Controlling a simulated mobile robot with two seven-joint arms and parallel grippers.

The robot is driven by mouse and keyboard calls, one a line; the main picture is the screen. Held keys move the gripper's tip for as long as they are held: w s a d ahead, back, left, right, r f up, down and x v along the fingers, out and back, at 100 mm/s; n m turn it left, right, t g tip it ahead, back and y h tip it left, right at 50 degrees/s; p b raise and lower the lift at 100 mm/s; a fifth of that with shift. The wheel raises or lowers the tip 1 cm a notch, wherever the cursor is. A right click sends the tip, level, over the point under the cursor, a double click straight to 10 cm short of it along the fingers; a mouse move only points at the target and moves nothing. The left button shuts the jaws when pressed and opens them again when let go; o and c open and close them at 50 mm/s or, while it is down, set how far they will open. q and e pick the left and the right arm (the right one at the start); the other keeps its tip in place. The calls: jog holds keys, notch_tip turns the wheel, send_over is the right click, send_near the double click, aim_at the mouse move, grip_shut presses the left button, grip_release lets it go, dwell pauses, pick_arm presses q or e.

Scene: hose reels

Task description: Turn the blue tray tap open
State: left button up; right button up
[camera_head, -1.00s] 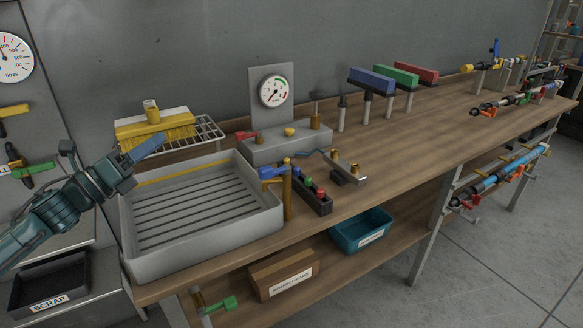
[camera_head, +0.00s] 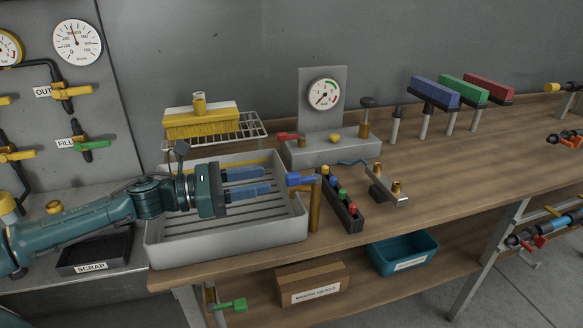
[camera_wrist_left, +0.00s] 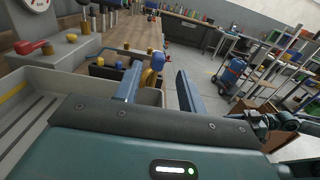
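The blue tray tap has a blue lever handle (camera_head: 300,180) on top of an upright brass pipe (camera_head: 315,205), at the right edge of the grey ribbed tray (camera_head: 160,252). The handle points left, toward my gripper. My left gripper (camera_head: 270,181) is open and empty over the tray, its two blue-grey fingers pointing right at the handle, a short gap short of it. In the left wrist view the blue tap (camera_wrist_left: 150,74) shows ahead between the open fingers (camera_wrist_left: 158,88), nearer the left one. My right gripper is in neither current view.
Right of the tap are a black block with coloured knobs (camera_head: 343,205) and a small metal bracket (camera_head: 386,188). The bench farther right has free room.

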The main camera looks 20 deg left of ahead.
aim_at(285, 176)
pick_arm(q)
jog(key=p+x, duration=0.1)
jog(key=x, duration=0.6)
jog(key=shift+w+d+p, duration=0.2)
jog(key=shift+d+p, duration=0.05)
jog(key=shift+p, duration=0.1)
jog(key=shift+c, duration=0.3)
grip_shut()
